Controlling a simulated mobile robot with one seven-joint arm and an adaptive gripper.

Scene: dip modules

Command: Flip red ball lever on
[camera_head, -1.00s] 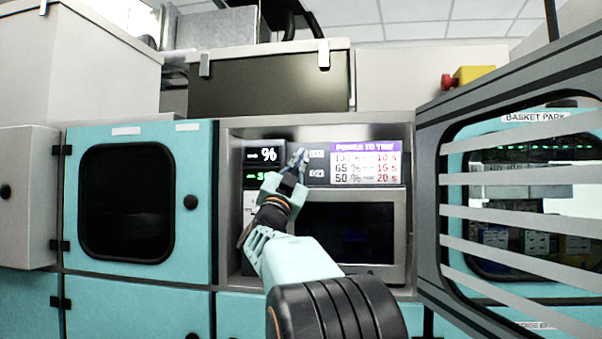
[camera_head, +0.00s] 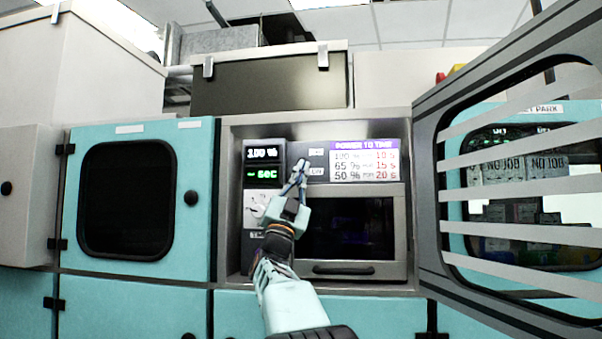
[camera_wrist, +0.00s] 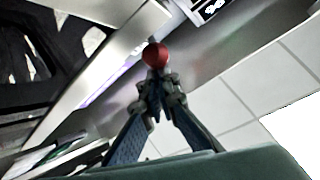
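The red ball of the lever (camera_wrist: 156,55) shows in the wrist view, directly beyond my fingertips and seeming to touch or nearly touch them. My gripper (camera_wrist: 157,80) has its two blue fingers drawn together at the tips. Nothing is clearly pinched between them. In the head view my gripper (camera_head: 300,163) points up at the panel, beside the small label plates left of the purple-headed sign (camera_head: 364,160). There the ball and lever stem are hidden or too small to make out, so I cannot tell the lever's position.
A lit display (camera_head: 263,163) reads 100 % above a green line. A dark-windowed oven door (camera_head: 344,270) with a bar handle lies below. A grey-framed door (camera_head: 425,200) with slats stands open at the right. A teal cabinet door (camera_head: 195,240) is shut at the left.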

